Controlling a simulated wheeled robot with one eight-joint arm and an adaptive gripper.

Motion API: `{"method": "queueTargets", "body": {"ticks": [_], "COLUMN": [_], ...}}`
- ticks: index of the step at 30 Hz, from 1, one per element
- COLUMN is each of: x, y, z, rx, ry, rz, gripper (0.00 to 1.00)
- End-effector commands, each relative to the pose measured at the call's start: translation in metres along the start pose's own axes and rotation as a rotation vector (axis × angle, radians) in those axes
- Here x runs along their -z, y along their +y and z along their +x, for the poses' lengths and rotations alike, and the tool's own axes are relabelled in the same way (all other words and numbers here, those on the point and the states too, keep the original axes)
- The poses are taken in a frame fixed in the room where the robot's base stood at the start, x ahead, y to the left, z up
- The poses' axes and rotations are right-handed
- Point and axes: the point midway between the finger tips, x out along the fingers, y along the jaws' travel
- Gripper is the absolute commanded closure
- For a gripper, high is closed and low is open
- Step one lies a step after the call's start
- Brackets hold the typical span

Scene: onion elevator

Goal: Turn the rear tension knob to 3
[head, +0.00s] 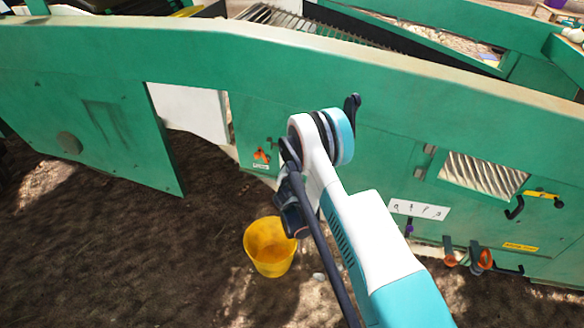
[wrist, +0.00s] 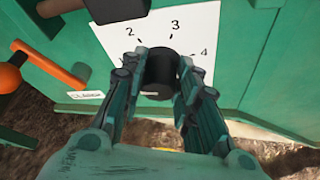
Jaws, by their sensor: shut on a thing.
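In the wrist view, a black round knob (wrist: 157,76) stands on a white dial plate (wrist: 198,25) marked 2, 3 and 4, with part of another mark on the left behind a finger. My gripper (wrist: 163,62) has its two dark fingers on either side of the knob and is shut on it. The knob's pointer cannot be made out, so its setting is unclear. In the head view, my gripper (head: 291,212) is partly hidden by my arm in front of the green machine (head: 220,65), and the held knob is hidden.
An orange lever (wrist: 52,66) stands left of the dial in the wrist view. In the head view, a yellow bucket (head: 270,248) stands on the soil below my gripper. A numbered white plate (head: 418,209) and orange-and-black handles (head: 478,262) are at the right.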

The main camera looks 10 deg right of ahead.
Motion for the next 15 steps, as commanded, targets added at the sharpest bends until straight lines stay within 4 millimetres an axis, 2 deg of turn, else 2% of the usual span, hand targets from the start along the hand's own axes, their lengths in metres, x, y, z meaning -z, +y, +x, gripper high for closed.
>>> {"method": "queueTargets", "body": {"ticks": [5,6,8,15], "x": [0.0001,0.0001,0.0001,0.0000], "y": [0.0001,0.0001,0.0000,0.0000], "z": [-0.0001,-0.0001,-0.0001,-0.0001], "rx": [0.000,0.000,0.000,0.001], "ry": [0.000,0.000,0.000,0.000], "rz": [-0.001,-0.001,-0.001,-0.001], "gripper": [0.95,0.67,0.53,0.51]}}
